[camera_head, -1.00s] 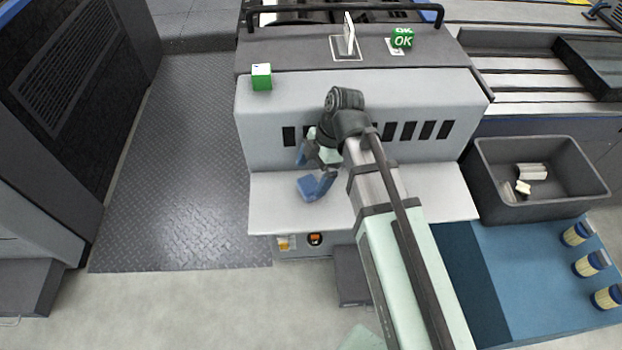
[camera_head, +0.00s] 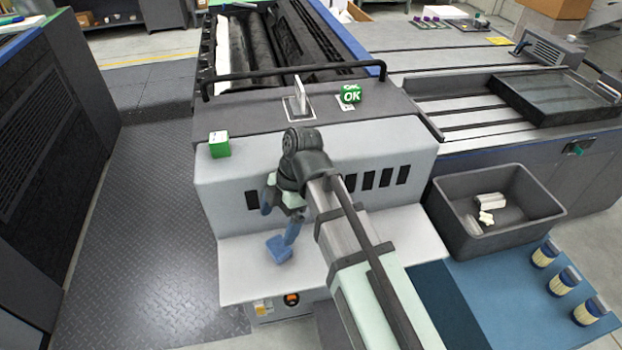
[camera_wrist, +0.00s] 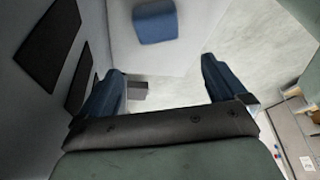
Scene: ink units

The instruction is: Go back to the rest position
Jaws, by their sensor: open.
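My gripper (camera_head: 277,225) has blue fingers and hangs in front of the grey machine's slotted front face, above its pale shelf (camera_head: 237,285). In the wrist view my gripper (camera_wrist: 162,66) is open, with nothing between its fingers. A small blue block (camera_head: 278,249) lies on the shelf below the gripper, partly overlapped by one finger in the head view. In the wrist view the blue block (camera_wrist: 155,22) lies beyond the fingertips, apart from them.
A green-and-white cube (camera_head: 219,145) and a green OK cube (camera_head: 351,94) sit on the machine's top, near an upright white switch-like piece (camera_head: 299,95). Right are a dark bin (camera_head: 520,235) with pale pieces and several blue-lidded jars (camera_head: 563,281) on a blue surface.

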